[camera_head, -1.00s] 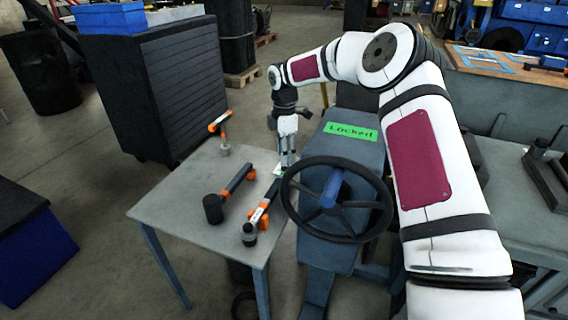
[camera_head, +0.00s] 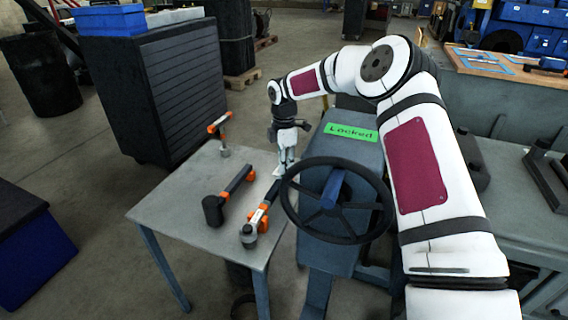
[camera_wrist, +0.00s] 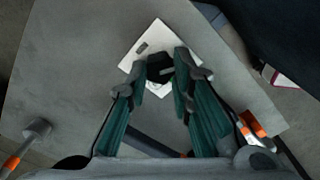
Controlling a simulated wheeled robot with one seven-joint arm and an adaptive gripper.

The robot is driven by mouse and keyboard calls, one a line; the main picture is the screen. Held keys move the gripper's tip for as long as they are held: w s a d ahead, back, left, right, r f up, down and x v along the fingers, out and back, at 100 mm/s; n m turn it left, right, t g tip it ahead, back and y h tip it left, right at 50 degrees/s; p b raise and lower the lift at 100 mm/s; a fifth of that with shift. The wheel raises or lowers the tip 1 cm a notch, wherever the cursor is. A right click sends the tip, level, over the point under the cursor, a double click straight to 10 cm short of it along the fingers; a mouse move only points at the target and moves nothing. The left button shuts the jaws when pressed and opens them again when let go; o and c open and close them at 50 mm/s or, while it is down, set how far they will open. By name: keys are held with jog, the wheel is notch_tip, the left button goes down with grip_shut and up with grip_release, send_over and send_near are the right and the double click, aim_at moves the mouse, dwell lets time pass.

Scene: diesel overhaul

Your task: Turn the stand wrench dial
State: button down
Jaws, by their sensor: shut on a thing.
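A small dark dial (camera_wrist: 160,68) stands on a white plate (camera_wrist: 148,45) in the wrist view. My gripper (camera_wrist: 161,76) has its two green-sided fingers closed around the dial, one on each side. In the head view, my gripper (camera_head: 284,166) points down at the far right edge of the grey table, beside the handwheel. The white plate shows there only as a small pale patch (camera_head: 277,172) by the fingertips. The dial is hidden in that view, and any marks on it cannot be read.
A black handwheel (camera_head: 337,238) and a green "Locked" sign (camera_head: 351,131) are on the blue-grey stand right of my gripper. Several black-and-orange wrenches lie or stand on the grey table (camera_head: 180,213), one nearest the handwheel (camera_head: 259,213). The table's left front is clear.

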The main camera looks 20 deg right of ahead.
jog(key=shift+m, duration=0.3)
jog(key=m, duration=0.5)
jog(key=shift+w, duration=0.1)
jog(key=m, duration=0.6)
jog(key=shift+m, duration=0.4)
jog(key=m, duration=0.5)
jog(key=shift+d, duration=0.1)
jog(key=m, duration=0.6)
jog(key=shift+d, duration=0.1)
jog(key=shift+m, duration=0.3)
jog(key=c, duration=1.4)
grip_release()
